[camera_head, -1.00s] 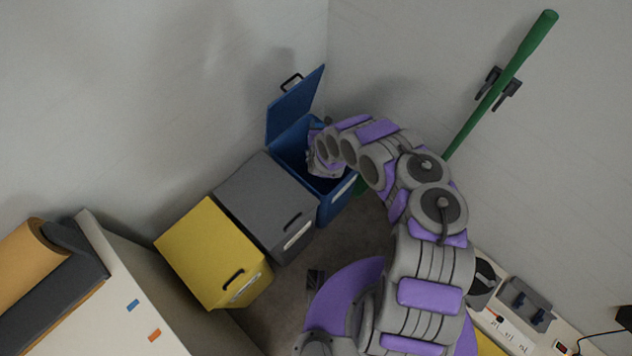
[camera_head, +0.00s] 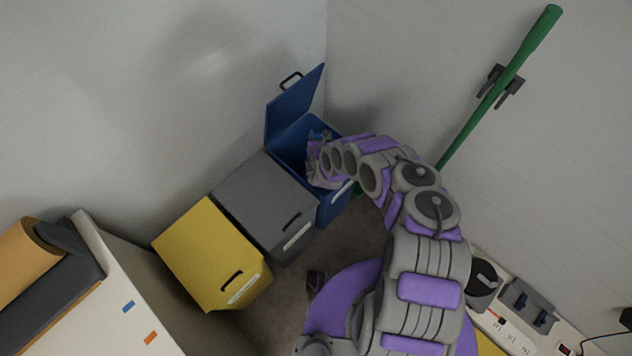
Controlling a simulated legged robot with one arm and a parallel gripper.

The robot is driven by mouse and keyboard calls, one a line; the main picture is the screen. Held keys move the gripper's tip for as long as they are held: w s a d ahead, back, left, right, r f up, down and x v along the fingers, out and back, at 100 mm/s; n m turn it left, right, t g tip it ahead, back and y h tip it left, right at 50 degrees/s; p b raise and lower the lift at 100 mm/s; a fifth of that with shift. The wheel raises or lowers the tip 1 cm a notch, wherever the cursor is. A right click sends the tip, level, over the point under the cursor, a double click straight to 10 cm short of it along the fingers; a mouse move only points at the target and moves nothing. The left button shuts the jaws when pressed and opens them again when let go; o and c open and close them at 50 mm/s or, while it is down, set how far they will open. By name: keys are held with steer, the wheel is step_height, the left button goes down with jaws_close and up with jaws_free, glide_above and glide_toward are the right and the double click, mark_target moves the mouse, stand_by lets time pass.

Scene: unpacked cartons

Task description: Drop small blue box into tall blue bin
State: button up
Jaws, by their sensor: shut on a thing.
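The tall blue bin (camera_head: 333,211) stands in the corner with its lid (camera_head: 293,108) swung up and open. My gripper (camera_head: 319,137) is over the bin's open mouth, at the end of my arm reaching in from the right. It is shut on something. The small blue box cannot be made out clearly against the blue bin; my gripper and wrist hide most of what is held. My wrist also covers part of the bin's front rim.
A grey bin (camera_head: 264,203) and a yellow bin (camera_head: 211,254), both with lids shut, stand in a row left of the blue bin. A green pole (camera_head: 497,92) hangs on the right wall. A white cabinet (camera_head: 115,270) stands at lower left.

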steer(key=shift+d, duration=0.1)
steer(key=o, duration=0.8)
steer(key=shift+r, duration=0.1)
steer(key=shift+c, duration=0.2)
steer(key=o, duration=0.3)
steer(key=shift+o, duration=0.2)
steer(key=p+v, duration=0.4)
steer(key=v, duration=1.3)
steer(key=shift+p, duration=0.4)
steer(key=shift+s, duration=0.15)
